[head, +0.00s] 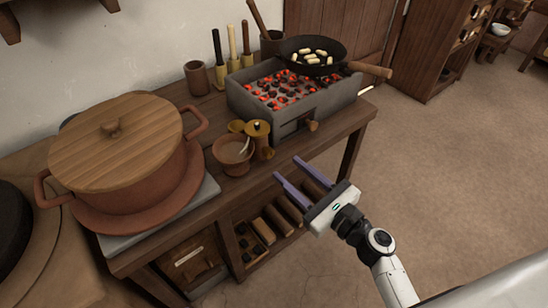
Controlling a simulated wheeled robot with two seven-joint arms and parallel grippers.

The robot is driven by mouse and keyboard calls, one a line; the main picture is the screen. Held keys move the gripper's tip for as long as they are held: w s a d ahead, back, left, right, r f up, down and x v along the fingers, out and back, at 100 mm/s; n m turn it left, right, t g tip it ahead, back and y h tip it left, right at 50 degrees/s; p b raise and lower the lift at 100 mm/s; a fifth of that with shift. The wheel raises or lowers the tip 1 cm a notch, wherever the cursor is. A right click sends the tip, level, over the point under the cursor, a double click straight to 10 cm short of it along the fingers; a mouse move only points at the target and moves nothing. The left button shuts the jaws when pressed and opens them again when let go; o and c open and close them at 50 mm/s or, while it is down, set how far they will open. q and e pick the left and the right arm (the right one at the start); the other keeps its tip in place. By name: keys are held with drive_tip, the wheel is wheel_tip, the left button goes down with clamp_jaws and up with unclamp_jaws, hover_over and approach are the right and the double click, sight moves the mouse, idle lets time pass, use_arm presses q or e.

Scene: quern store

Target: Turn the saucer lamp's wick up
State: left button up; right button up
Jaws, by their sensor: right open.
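A small reddish-brown clay bowl (229,167) stands near the front edge of the wooden table, with a pale curved piece at its rim. It may be the saucer lamp, and the pale piece its wick, but I cannot tell for sure. No flame shows on it. A brass-coloured turned piece with a round top (258,130) stands close at its right. My right gripper (286,168) is open and empty, with its two purple fingers apart. It is in front of the table edge, to the right of the bowl and apart from it. My left gripper is out of view.
A grey brazier with glowing coals (246,103) stands behind, bearing a black pan (303,64) whose wooden handle points right. A large lidded clay pot (117,141) fills the table's left. A brown cup (197,79) is at the back. Open floor lies to the right.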

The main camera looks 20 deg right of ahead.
sight(271, 155)
drive_tip(key=x, duration=0.7)
clamp_jaws()
